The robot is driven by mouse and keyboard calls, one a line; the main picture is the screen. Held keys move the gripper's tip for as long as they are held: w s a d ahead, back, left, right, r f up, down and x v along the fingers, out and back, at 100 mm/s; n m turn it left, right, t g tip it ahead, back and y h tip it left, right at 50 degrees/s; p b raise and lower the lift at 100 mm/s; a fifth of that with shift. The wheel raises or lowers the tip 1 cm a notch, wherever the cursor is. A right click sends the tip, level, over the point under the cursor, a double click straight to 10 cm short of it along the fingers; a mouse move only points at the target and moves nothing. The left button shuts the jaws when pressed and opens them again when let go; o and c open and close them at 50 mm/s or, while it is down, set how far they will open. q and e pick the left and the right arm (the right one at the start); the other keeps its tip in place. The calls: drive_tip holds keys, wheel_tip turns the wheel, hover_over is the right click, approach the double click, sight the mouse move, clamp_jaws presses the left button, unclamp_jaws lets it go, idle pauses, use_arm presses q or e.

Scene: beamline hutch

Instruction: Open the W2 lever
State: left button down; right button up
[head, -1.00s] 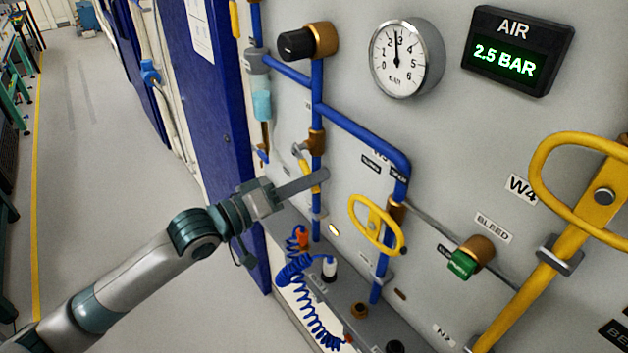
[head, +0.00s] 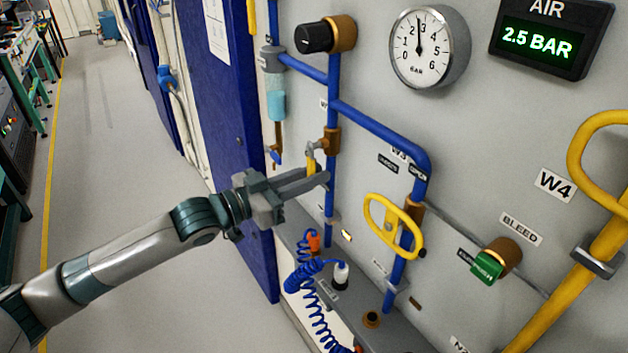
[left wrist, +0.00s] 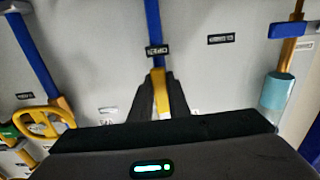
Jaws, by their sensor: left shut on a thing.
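The yellow lever (head: 311,164) hangs from a brass valve (head: 332,140) on the vertical blue pipe, left of the gauge. A label starting with W beside this pipe is mostly hidden, so I cannot read its number. My left gripper (head: 318,180) reaches in from the left, its fingers at the lower part of the lever. In the left wrist view the yellow lever (left wrist: 160,95) lies between the two dark fingers (left wrist: 158,88), which are shut on it. The lever points down, roughly along the pipe; its lower end is hidden by the fingers. My right gripper is not in view.
A yellow oval handle (head: 394,226) sits on the blue pipe to the right. A green bleed knob (head: 487,267) and large yellow W4 handle (head: 600,150) are further right. A coiled blue hose (head: 312,300) hangs below.

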use_arm(q)
drive_tip(key=shift+w+a, duration=0.1)
idle(0.4)
drive_tip(key=c, duration=1.7)
unclamp_jaws()
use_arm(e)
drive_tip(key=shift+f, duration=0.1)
use_arm(q)
drive_tip(key=shift+b+v, duration=2.7)
drive_tip(key=shift+v, duration=6)
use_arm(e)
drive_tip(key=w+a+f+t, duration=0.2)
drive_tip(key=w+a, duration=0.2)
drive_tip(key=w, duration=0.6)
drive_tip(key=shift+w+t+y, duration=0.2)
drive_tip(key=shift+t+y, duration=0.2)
use_arm(q)
drive_tip(key=shift+w, duration=0.1)
